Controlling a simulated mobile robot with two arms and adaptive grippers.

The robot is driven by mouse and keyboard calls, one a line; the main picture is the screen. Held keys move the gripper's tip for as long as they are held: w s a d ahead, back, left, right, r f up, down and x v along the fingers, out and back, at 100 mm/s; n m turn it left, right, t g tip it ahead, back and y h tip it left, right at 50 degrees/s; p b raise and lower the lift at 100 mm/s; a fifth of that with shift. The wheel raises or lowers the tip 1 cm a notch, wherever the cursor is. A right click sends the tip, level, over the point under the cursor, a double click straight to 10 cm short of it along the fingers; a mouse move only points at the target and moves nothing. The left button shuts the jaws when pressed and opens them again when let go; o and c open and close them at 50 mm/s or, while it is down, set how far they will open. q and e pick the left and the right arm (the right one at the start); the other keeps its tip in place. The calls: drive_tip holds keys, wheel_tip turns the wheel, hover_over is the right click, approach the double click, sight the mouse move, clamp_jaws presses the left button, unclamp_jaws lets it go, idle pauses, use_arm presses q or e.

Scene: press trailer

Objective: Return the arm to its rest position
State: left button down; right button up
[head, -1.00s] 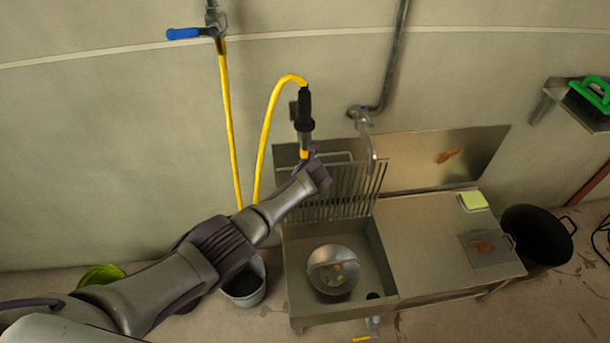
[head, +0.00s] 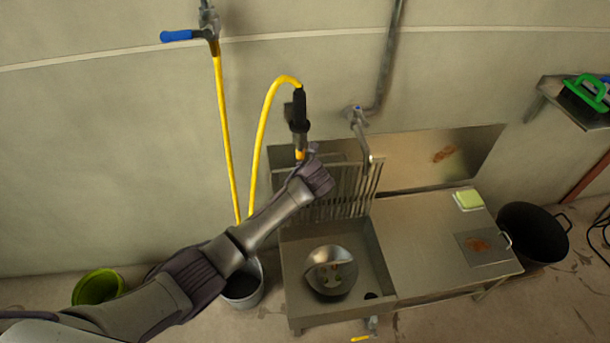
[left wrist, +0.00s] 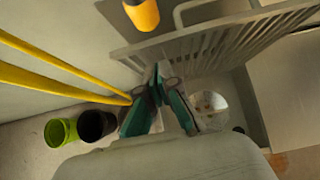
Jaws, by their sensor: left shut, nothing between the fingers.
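My left arm (head: 200,265) reaches in from the lower left of the head view, and its wrist end is in front of the left part of the sink's rack. In the left wrist view my left gripper (left wrist: 158,80) is shut with nothing between its fingers. It is apart from the spray nozzle (head: 299,110) on the yellow hose (head: 225,140), which hangs just above the wrist in the head view. In the head view the gripper's fingers are hidden behind the wrist. My right gripper is in neither view.
A steel sink (head: 300,308) holds a round bowl (head: 330,272). A slatted rack (head: 350,190) stands behind it. A counter with a yellow sponge (head: 468,200) is to the right, beside a black pot (head: 533,232). A grey bucket (head: 243,285) and green bucket (head: 97,287) stand on the floor.

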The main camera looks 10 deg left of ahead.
use_arm(q)
drive_tip(key=shift+v, duration=2.25)
drive_tip(key=s+a+f+n+g+h+p, duration=0.1)
drive_tip(key=s+a+f+n+g, duration=0.15)
drive_tip(key=s+f+n, duration=0.95)
drive_tip(key=s+a+f+n+g+h, duration=0.15)
drive_tip(key=s+a+f, duration=0.25)
drive_tip(key=s+f, duration=0.95)
drive_tip(key=s+a+f+n+g, duration=0.1)
drive_tip(key=s+f+n, duration=0.4)
drive_tip(key=s, duration=0.5)
drive_tip(key=s+a+f+n+g, duration=0.1)
drive_tip(key=s+a+f+n, duration=0.3)
drive_tip(key=s, duration=0.6)
drive_tip(key=s+a+f+n+g+p, duration=0.1)
drive_tip(key=s+a+f+n, duration=0.1)
drive_tip(key=s+f+n, duration=0.5)
drive_tip(key=s, duration=0.3)
drive_tip(key=shift+s+a+f, duration=0.15)
drive_tip(key=shift+a+f, duration=0.15)
drive_tip(key=shift+f, duration=0.1)
drive_tip(key=shift+d, duration=0.1)
